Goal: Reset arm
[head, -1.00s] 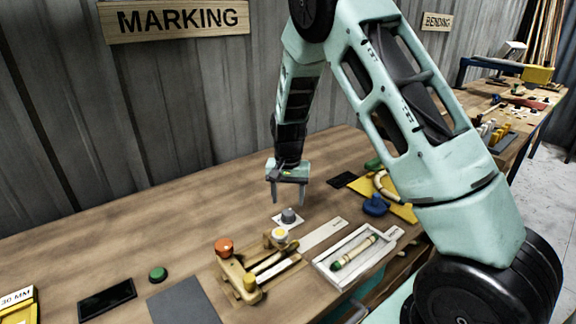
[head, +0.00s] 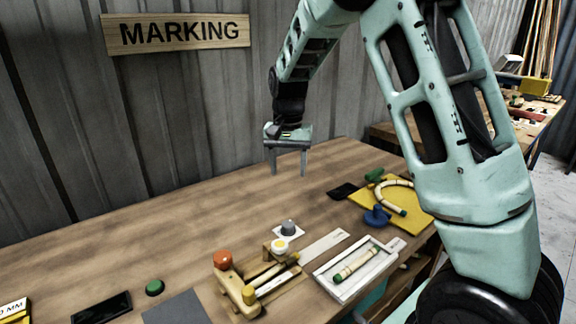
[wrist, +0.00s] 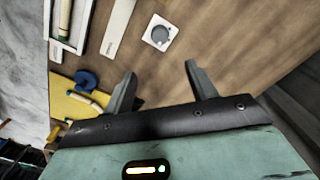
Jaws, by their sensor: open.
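My gripper (head: 288,163) hangs in the air above the back of the wooden workbench (head: 150,240), fingers pointing down. It is open, with nothing between its fingers. In the wrist view my gripper (wrist: 158,82) also shows two spread, empty fingers over bare table. A grey round knob on a white square plate (head: 289,229) stands on the table below and in front of it; the plate (wrist: 150,42) also shows in the wrist view.
A wooden jig (head: 240,292) with orange, white and yellow knobs stands at the front. Right of it are a white tray (head: 320,273) holding a green-ended rattan piece and a yellow board (head: 424,208) with a curved rattan piece. The back left table is clear.

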